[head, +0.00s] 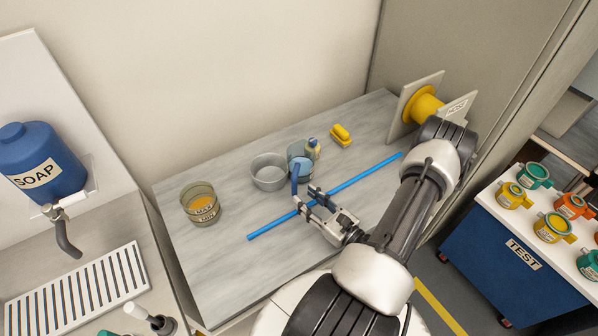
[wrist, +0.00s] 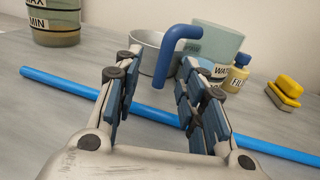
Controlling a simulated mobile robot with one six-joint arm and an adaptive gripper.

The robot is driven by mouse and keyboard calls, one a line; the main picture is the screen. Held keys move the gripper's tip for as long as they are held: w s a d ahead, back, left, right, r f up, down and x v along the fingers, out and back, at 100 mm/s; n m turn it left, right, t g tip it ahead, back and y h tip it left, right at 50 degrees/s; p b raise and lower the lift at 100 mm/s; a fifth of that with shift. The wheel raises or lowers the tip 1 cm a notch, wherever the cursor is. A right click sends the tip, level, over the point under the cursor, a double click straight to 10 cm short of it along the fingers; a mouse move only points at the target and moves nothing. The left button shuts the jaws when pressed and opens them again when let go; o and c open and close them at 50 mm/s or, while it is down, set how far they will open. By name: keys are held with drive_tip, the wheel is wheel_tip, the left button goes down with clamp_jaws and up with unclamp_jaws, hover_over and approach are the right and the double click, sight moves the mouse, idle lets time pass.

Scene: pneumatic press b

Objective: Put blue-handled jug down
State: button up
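The blue-handled jug (head: 299,150) has a pale teal body and appears to stand upright on the grey worktop, against the right side of the metal bowl in the picture. Its blue handle (head: 295,180) points toward my gripper (head: 312,198). In the wrist view, the jug body (wrist: 218,42) is behind my right finger, with part of a WATER label showing. My gripper (wrist: 162,62) is open, its fingers spread well apart. The handle's lower end hangs between the fingers, close to the right one; whether they touch I cannot tell. The jug's base is mostly hidden.
A blue rod (head: 350,183) lies across the worktop (head: 235,275) beneath my gripper. The metal bowl (head: 268,172), a small labelled bottle (head: 313,150), a yellow block (head: 341,135) and a MAX/MIN container (head: 200,203) stand around. The front-left worktop is clear.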

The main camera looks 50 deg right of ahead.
sight(294, 186)
drive_tip(key=shift+w+d+f+b, duration=0.1)
drive_tip(key=shift+w+d+b, duration=0.15)
drive_tip(key=shift+w, duration=0.9)
drive_tip(key=shift+w+d+r+b, duration=0.1)
drive_tip(key=shift+w+d+b, duration=0.1)
drive_tip(key=shift+w, duration=0.9)
drive_tip(key=shift+w+d+f+b, duration=0.1)
drive_tip(key=shift+w+d+b, duration=0.15)
drive_tip(key=shift+w, duration=0.9)
drive_tip(key=shift+c, duration=0.2)
clamp_jaws()
